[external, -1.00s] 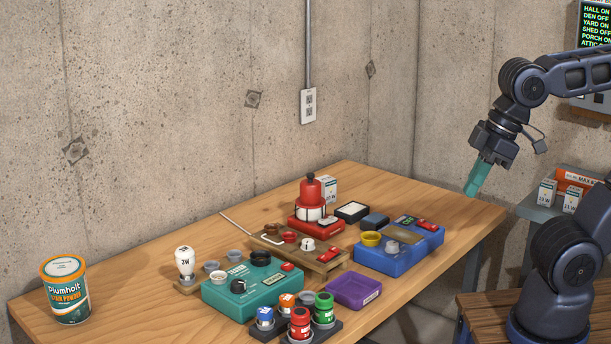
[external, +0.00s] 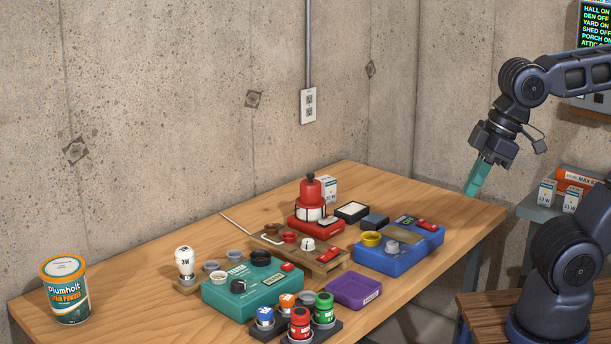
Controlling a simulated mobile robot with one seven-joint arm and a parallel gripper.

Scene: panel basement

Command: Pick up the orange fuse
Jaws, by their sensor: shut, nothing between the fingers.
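The orange fuse (external: 287,301) stands upright in a dark holder (external: 335,327) at the front of the table. Blue, red and green fuses stand around it in the same holder. The red fuse (external: 300,317) is in front of it and hides part of its lower body. My gripper (external: 471,192) has teal fingers and is shut and empty. It hangs above the table's right end, far up and to the right of the orange fuse.
A teal box (external: 222,296), a purple tray (external: 345,298) and a blue box (external: 377,259) stand close behind the holder. A wooden board with parts, a red device (external: 312,202) and a tub (external: 67,291) are also on the wooden table (external: 140,262). The table's right end is clear.

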